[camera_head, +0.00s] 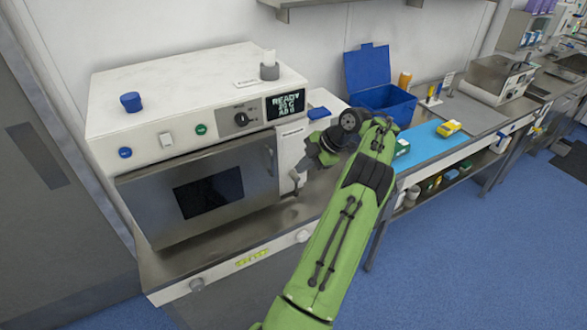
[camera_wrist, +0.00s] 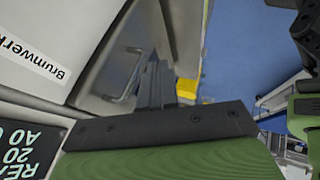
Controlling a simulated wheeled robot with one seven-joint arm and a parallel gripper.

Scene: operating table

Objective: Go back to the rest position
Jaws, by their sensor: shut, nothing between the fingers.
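My gripper (camera_head: 296,180) is in front of the right part of a white and steel oven-like machine (camera_head: 190,90), near its door handle (camera_head: 270,160). The arm reaches up from the bottom of the head view and bends back left at the wrist. In the wrist view the dark fingers (camera_wrist: 153,82) are together with nothing between them. The handle (camera_wrist: 127,75) shows to the left of them; they look apart from it, but the depth is hard to tell.
A display (camera_head: 285,103) on the machine reads READY. A blue lidded box (camera_head: 383,100) stands open to the right, by a blue mat (camera_head: 430,146) with a yellow item (camera_head: 448,128). Blue floor (camera_head: 480,240) is clear at the right.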

